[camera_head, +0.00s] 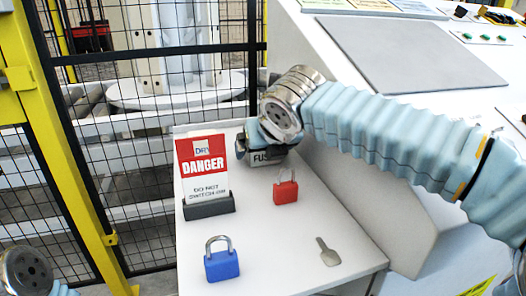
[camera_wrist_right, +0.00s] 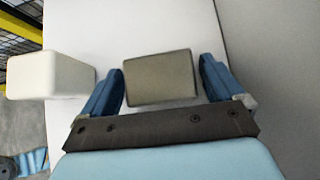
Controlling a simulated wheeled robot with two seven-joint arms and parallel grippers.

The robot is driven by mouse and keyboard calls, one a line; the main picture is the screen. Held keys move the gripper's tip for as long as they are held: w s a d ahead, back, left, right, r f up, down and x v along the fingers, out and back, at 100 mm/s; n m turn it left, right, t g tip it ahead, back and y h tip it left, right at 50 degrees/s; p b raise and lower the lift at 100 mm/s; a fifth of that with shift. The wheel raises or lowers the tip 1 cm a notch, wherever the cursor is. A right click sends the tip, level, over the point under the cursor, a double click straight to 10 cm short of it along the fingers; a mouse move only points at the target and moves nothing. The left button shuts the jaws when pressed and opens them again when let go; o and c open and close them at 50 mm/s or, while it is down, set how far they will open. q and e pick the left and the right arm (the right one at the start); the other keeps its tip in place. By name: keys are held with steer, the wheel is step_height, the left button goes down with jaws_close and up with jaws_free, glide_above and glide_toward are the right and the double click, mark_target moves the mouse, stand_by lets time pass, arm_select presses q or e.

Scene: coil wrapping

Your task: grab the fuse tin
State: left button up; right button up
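The fuse tin (camera_head: 267,159) stands at the far end of the white shelf, its lettered front partly in view under my right gripper (camera_head: 258,142). The right wrist view shows the tin's grey-brown top (camera_wrist_right: 160,78) between the two blue fingers. The fingers are spread, one on each side, with a narrow gap to the tin on both sides. My right arm comes in from the right and hides the tin's upper part in the head view. My left wrist shows at the lower left of the head view, but its gripper fingers are out of frame.
A red DANGER sign (camera_head: 203,166) in a dark stand is left of the tin. A red padlock (camera_head: 286,189), a blue padlock (camera_head: 221,262) and a key (camera_head: 327,252) lie nearer on the shelf (camera_head: 265,225). A yellow-framed mesh fence (camera_head: 125,175) is left.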

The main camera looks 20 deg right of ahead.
steer(key=c, duration=0.9)
steer(key=shift+r, duration=0.1)
